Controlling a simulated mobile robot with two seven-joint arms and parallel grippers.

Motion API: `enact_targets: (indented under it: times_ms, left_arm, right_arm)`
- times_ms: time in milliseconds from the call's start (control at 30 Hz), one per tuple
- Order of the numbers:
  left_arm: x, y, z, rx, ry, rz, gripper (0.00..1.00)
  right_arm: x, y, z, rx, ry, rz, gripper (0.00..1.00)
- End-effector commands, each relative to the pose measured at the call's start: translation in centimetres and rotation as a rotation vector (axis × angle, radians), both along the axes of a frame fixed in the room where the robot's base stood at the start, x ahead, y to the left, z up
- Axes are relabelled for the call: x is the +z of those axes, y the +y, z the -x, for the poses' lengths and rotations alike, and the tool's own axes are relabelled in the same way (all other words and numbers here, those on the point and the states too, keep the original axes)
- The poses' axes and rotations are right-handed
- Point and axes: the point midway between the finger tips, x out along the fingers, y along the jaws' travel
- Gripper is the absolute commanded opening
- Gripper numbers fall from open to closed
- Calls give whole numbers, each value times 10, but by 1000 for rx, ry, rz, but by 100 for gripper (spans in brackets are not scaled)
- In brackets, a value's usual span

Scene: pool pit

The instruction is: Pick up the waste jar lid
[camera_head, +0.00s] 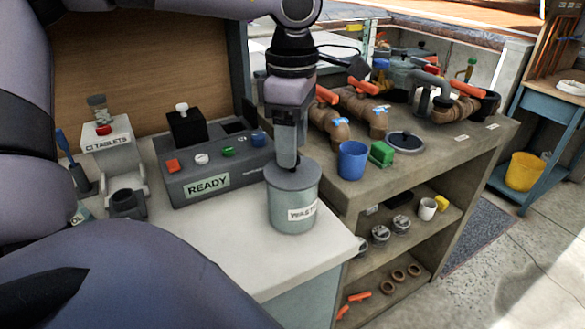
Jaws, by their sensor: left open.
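The waste jar (293,208) is a grey-green cylinder with a "WASTE" label, standing upright on the white counter. Its flat grey lid (308,181) covers the top. My left gripper (289,163) points straight down over the middle of the lid. Its fingertips are at or just above the lid; I cannot tell whether they touch it. It is open, and its fingers hide the lid's centre and any knob there. My right gripper is not in view.
A grey "READY" console (208,185) stands left of the jar, with a tablets dispenser (106,143) farther left.

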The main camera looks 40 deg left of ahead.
Motion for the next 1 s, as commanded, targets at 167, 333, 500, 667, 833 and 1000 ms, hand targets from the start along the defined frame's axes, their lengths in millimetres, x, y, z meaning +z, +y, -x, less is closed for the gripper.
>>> enact_targets:
  times_ms: [167, 333, 500, 667, 833, 1000]
  left_arm:
    - [-17, 0, 0, 1, 1, 0, 55]
    - [-18, 0, 0, 1, -1, 0, 55]
    - [-17, 0, 0, 1, -1, 0, 19]
    - [-17, 0, 0, 1, -2, 0, 0]
    - [-17, 0, 0, 1, -2, 0, 0]
    - [-10, 0, -1, 2, -4, 0, 0]
  right_arm:
    - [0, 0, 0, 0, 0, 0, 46]
    - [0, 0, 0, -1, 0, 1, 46]
    - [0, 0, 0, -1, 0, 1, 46]
    - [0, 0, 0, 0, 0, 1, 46]
    - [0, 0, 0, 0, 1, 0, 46]
    - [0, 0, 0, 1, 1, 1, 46]
